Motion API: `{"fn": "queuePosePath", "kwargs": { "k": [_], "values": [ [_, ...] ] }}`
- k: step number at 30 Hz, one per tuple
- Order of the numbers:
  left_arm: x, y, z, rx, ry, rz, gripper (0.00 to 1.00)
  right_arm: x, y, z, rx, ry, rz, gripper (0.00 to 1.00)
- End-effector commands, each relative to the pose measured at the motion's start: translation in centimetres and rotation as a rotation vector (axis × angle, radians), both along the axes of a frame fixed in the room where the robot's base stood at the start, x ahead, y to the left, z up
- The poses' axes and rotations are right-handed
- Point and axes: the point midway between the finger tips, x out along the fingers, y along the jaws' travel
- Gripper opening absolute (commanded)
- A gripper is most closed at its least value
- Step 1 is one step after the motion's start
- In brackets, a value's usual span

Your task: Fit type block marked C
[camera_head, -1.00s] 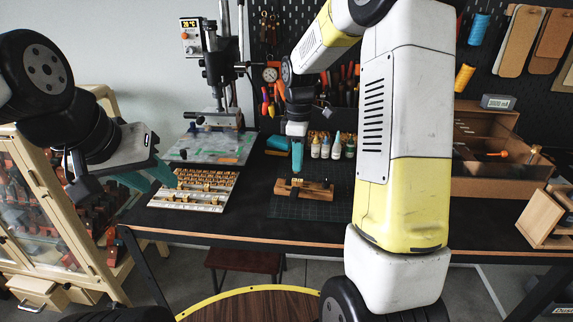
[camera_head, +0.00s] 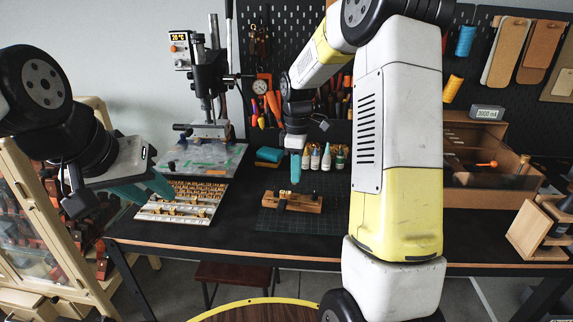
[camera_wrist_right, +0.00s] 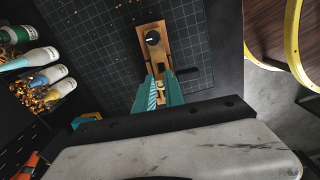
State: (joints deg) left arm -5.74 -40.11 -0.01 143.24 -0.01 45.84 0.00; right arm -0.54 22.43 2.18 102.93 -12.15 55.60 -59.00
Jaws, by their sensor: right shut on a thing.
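A wooden type holder (camera_head: 310,204) with a dark knob lies on the cutting mat. It also shows in the right wrist view (camera_wrist_right: 154,58), running up the picture. My right gripper (camera_head: 296,180) hangs just above the holder. In the right wrist view its teal fingers (camera_wrist_right: 161,92) are closed on a small brass-coloured type block (camera_wrist_right: 160,89); its letter is not readable. I cannot tell whether the block touches the holder. A pale type rack (camera_head: 150,208) with rows of brass blocks lies left of the holder. My left gripper (camera_head: 152,186) is in front of the rack; its finger gap is unclear.
A stamping press (camera_head: 209,85) stands behind the rack. Several bottles (camera_head: 327,158) and a teal sponge-like block (camera_head: 270,155) stand behind the mat (camera_head: 270,222). Wooden boxes (camera_head: 480,188) fill the bench's right side. A glass-fronted cabinet (camera_head: 35,240) is at the left.

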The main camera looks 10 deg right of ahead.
Motion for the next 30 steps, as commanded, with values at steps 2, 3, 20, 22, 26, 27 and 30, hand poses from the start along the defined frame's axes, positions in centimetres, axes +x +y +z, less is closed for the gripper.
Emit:
{"fn": "queuePosePath", "kwargs": {
  "k": [2,3,20,22,26,27,30],
  "values": [
    [0.0,0.0,0.0,0.000,0.000,0.000,0.36,-0.1,0.1,0.0,0.000,0.000,0.000,0.00],
    [0.0,0.0,0.0,0.000,0.000,0.000,0.36,-0.1,0.1,0.0,0.000,0.001,0.000,0.00],
    [0.0,0.0,0.0,0.000,0.000,0.000,0.36,-0.1,0.0,-0.3,0.000,0.002,0.000,0.00],
    [0.0,0.0,0.0,0.000,0.000,0.000,0.36,-0.1,0.0,-0.6,0.000,0.002,0.000,0.00],
    [0.0,0.0,0.0,0.000,0.000,0.000,0.36,-0.1,0.0,-1.1,0.000,0.003,0.001,0.00],
    [0.0,0.0,0.0,0.000,0.000,0.000,0.36,-0.1,0.0,-1.3,0.000,0.003,0.001,0.00],
    [0.0,0.0,0.0,0.000,0.000,0.000,0.36,-0.1,0.0,-1.7,0.000,0.002,0.000,0.00]
  ]
}}
